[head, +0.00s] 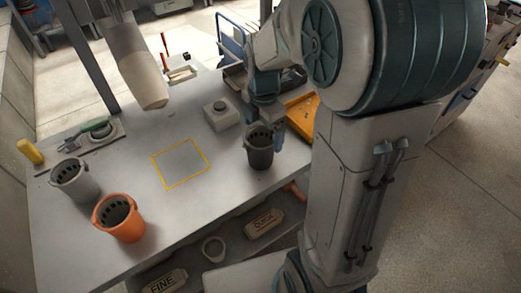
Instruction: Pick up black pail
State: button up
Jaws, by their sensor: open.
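The black pail (260,155) stands upright on the grey table, near its front edge and right of the yellow square outline. My gripper (270,124) is open and points down at the pail's rim, at its right and far side. One fingertip overlaps the rim in the picture. I cannot tell whether it touches the pail or whether the rim is between the fingers. My arm hides part of the area behind the pail.
A grey pail (75,183) and an orange pail (120,220) stand at the table's left. A yellow square outline (181,163) is empty. A white box (221,114) stands behind the black pail, and an orange tray (302,118) lies to its right.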

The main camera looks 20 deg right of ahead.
aim_at(260, 140)
jog(key=f, duration=0.5)
jog(key=shift+w+a+p, duration=0.1)
jog(key=shift+a+p, duration=0.2)
jog(key=shift+p, duration=0.1)
jog(key=c, duration=1.1)
jog(key=shift+o, duration=0.2)
jog(key=shift+r, duration=0.1)
jog(key=shift+r, duration=0.1)
